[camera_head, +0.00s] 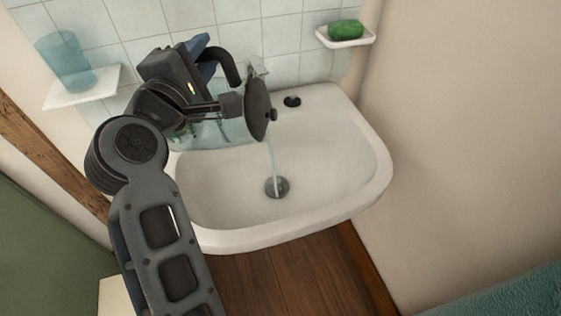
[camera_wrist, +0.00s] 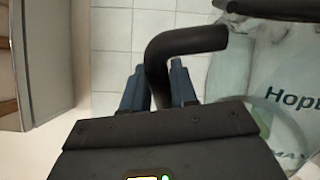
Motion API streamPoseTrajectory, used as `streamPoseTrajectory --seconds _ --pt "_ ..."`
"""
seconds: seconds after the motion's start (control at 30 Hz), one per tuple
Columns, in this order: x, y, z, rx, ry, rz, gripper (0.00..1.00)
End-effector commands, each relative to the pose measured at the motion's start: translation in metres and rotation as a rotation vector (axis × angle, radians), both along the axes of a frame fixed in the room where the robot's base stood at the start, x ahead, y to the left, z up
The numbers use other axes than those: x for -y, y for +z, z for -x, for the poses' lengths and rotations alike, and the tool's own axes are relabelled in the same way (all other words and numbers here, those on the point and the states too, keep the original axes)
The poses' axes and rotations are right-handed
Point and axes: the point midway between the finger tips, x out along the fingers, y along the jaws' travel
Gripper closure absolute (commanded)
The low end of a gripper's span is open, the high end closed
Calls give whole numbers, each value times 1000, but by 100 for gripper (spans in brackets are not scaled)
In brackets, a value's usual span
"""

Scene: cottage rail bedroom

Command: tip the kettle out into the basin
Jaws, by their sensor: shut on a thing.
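My gripper (camera_head: 203,50) is shut on the black curved handle of the kettle, with blue fingers on either side of it; the wrist view shows the same grip (camera_wrist: 158,85). The kettle (camera_head: 210,133) has a clear, pale body and a dark round lid with a knob. It is tipped far over, its lid facing right, above the back left of the white basin (camera_head: 335,205). A thin stream of water falls to the drain. My arm hides part of the kettle.
A blue tumbler (camera_head: 62,62) stands on a white shelf (camera_head: 95,84) at the left. A green soap (camera_head: 346,28) lies on a white dish (camera_head: 352,41) at upper right. Tiled wall stands close behind the basin, plain wall to its right.

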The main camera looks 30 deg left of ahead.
Motion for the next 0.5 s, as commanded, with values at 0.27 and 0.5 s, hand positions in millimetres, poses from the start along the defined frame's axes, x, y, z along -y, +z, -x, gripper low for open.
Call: streamPoseTrajectory --seconds 0.27,0.5 --pt "5 6 -2 -3 1 -25 100" --pt "8 7 -3 -7 1 -38 100"
